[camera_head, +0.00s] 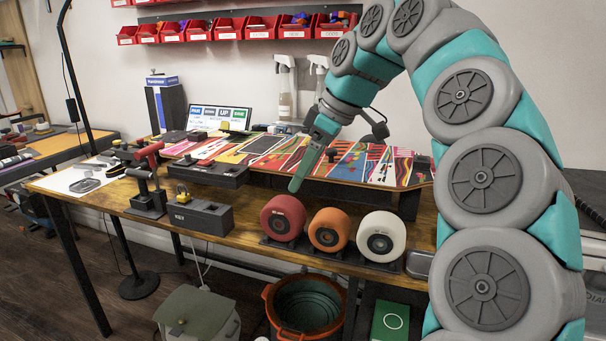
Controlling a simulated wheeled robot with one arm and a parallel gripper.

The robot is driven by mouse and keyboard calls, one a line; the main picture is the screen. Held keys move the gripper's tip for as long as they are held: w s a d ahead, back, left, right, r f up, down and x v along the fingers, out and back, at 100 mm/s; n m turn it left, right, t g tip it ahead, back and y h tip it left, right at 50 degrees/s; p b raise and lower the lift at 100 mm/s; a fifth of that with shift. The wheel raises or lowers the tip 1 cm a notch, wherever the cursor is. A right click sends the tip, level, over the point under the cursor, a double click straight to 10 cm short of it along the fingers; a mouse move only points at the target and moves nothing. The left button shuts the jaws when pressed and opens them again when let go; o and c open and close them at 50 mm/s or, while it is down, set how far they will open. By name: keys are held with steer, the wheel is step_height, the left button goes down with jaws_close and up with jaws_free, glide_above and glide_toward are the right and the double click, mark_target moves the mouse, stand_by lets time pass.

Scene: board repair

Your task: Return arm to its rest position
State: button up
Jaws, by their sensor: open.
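My arm arches in from the right side of the view, over the workbench (240,233). My gripper (296,184) points down and to the left, above the bench, and shows edge-on as a teal finger. It is open, and nothing shows in it. Its tip is just above and behind the red wheel (283,217), apart from it. An orange wheel (329,229) and a white wheel (381,236) stand to the right of the red one in a dark holder.
Colourful boards (330,163) lie on the raised back shelf. A black key block (201,216) with a padlock and a red-handled tool (149,172) stand at left. An orange bucket (272,318) and a green-lidded bin (194,312) are below. Red bins (262,27) hang on the wall.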

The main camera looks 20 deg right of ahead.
steer(key=s+a+f+m+g+h, duration=0.2)
steer(key=s+a+f+m, duration=0.1)
steer(key=s+f, duration=0.6)
steer(key=s+a+f+m+g+h, duration=0.1)
steer(key=s+a+f+m, duration=0.15)
steer(key=s+f, duration=0.65)
steer(key=s+d+f+m+g, duration=0.1)
steer(key=s+f+m, duration=0.1)
steer(key=s+f, duration=0.2)
steer(key=s+d+f+m+h, duration=0.1)
steer(key=s+f+m, duration=0.2)
steer(key=s, duration=0.8)
steer(key=shift+d+f+g, duration=0.35)
steer(key=shift+f+g, duration=0.05)
steer(key=shift+f, duration=0.55)
steer(key=shift+s, duration=0.1)
